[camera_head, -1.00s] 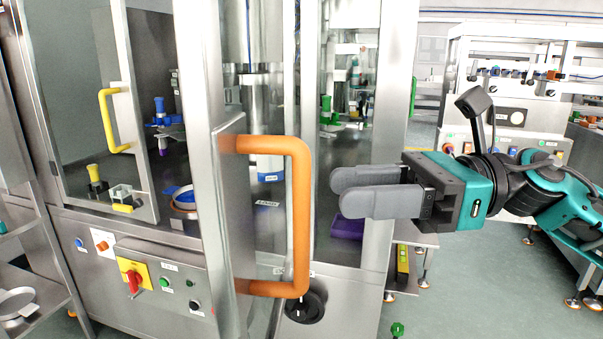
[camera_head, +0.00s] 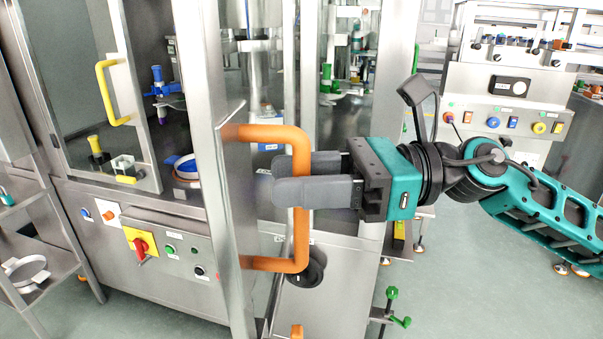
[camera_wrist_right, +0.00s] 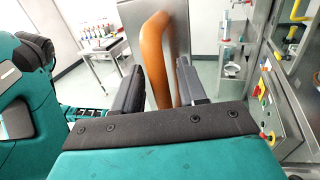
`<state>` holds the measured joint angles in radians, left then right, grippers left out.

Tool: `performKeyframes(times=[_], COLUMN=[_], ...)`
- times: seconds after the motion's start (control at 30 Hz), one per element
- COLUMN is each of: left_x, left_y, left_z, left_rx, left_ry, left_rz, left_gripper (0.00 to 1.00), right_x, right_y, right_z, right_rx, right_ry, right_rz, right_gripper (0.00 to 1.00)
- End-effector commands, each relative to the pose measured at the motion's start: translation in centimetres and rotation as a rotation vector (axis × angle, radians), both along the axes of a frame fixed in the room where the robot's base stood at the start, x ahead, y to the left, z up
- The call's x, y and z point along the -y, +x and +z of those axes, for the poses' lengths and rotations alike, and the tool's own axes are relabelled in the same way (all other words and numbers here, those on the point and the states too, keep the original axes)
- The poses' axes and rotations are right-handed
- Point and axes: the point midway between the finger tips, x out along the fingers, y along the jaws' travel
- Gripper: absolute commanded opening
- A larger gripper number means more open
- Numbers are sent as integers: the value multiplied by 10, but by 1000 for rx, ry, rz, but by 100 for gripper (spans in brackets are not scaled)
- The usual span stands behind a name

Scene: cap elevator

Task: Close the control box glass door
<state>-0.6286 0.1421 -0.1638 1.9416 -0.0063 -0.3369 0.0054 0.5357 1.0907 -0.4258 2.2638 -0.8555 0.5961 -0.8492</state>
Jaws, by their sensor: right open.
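The open door with the orange handle (camera_head: 300,238) stands out from the machine cabinet; its steel frame (camera_head: 212,120) faces me nearly edge-on in the head view. The handle also shows in the right wrist view (camera_wrist_right: 153,62). My right gripper (camera_head: 288,178) is open at the upright bar of this handle. One finger lies in front of the bar and the other behind it. In the wrist view (camera_wrist_right: 160,80) the bar stands between the two fingers. I cannot tell whether either finger touches it. My left gripper is not in view.
A second glass door with a yellow handle (camera_head: 110,92) is at the left. Below it is a panel with a red-and-yellow switch (camera_head: 142,244) and push buttons. A steel shelf (camera_head: 40,265) stands at the far left. The floor at the right (camera_head: 480,290) is mostly clear.

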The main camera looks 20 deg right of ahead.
Motion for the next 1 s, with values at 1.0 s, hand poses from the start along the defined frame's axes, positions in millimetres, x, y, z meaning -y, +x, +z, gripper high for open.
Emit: performKeyframes(times=[1.0], left_x=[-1], left_y=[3], left_z=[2], left_rx=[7], left_ry=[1], left_rz=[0], left_gripper=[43], right_x=[0], right_y=[0], right_z=[0], right_rx=[0], right_ry=[-1], right_rz=[0], right_gripper=[0])
